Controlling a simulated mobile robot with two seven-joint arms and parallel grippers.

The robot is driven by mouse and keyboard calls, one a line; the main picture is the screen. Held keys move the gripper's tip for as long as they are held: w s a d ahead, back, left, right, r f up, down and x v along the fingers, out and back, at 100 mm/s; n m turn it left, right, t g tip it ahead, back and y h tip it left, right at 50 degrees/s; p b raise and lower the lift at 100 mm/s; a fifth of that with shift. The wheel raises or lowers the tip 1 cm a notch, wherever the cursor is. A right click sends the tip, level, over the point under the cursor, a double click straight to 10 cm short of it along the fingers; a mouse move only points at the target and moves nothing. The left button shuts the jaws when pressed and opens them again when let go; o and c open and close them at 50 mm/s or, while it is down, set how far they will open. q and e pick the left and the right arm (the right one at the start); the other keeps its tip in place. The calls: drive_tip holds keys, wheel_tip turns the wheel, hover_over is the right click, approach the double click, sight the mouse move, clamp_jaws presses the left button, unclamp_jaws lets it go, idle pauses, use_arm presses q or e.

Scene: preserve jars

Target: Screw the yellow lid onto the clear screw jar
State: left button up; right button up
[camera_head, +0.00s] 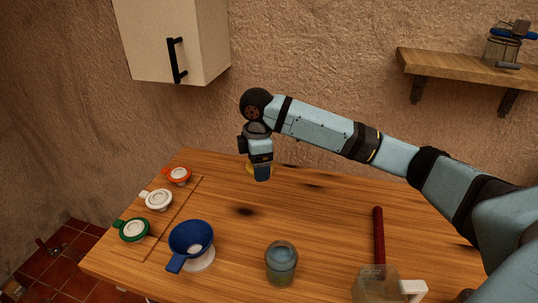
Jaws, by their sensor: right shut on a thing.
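My right gripper (261,173) points down at the far edge of the table. It is shut on the yellow lid (249,169), of which only a small part shows behind the fingers. I cannot tell whether the lid touches the table. A clear jar (281,265) stands upright near the front middle of the table, with a bluish tint inside and no lid seen on it. The gripper is well behind the jar and apart from it. My left gripper is not in view.
Red (178,175), white (159,200) and green (133,229) ring-like pieces line the table's left side. A blue funnel (190,240) sits on a white base. A dark red rod (378,236) and a clear jug with white handle (413,289) are at right. The table's middle is clear.

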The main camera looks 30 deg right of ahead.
drive_tip(key=a+f+m, duration=0.3)
drive_tip(key=a+m, duration=0.5)
drive_tip(key=m, duration=0.6)
drive_tip(key=shift+s, duration=0.35)
